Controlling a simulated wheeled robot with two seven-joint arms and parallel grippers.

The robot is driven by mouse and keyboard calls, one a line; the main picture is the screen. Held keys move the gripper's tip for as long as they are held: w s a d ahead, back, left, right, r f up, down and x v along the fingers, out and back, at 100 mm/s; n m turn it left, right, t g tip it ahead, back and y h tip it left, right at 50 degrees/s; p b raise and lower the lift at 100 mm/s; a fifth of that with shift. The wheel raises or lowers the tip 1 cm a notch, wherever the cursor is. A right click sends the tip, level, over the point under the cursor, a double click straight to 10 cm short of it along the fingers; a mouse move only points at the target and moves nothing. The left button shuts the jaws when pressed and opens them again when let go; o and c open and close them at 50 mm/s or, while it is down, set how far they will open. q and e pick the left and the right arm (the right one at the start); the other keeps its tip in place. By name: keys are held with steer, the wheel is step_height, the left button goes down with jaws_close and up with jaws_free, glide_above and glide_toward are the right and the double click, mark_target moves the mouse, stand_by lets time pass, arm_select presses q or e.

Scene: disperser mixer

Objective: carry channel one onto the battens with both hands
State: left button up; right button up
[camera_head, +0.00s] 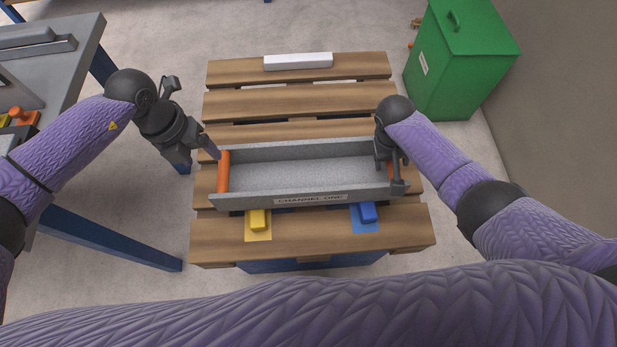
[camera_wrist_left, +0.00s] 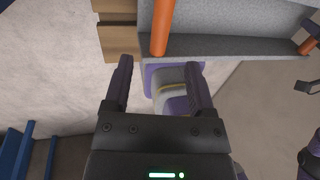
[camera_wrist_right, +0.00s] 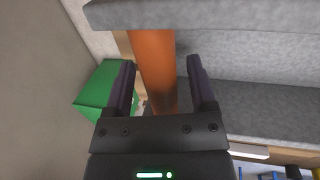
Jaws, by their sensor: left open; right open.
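Channel one (camera_head: 305,177) is a long grey open trough with a name label on its front wall and an orange handle at each end. It lies across the front part of the wooden pallet. My left gripper (camera_head: 198,155) is open, left of the left handle (camera_head: 223,172). In the left wrist view that handle (camera_wrist_left: 162,25) is beyond the fingertips, not between them. My right gripper (camera_head: 391,173) is open at the right end. In the right wrist view the right handle (camera_wrist_right: 154,70) stands between its spread fingers. I cannot tell which parts are the battens.
A yellow block (camera_head: 258,220) and a blue block (camera_head: 367,212) sit on coloured patches on the pallet (camera_head: 215,240) in front of the channel. A white bar (camera_head: 298,62) lies at the pallet's back. A green bin (camera_head: 458,60) stands right, a grey workbench (camera_head: 75,75) left.

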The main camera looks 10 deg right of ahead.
arm_select(q)
steer(key=shift+a+r, duration=0.1)
steer(key=shift+r, duration=0.45)
arm_select(e)
steer(key=v, duration=1.2)
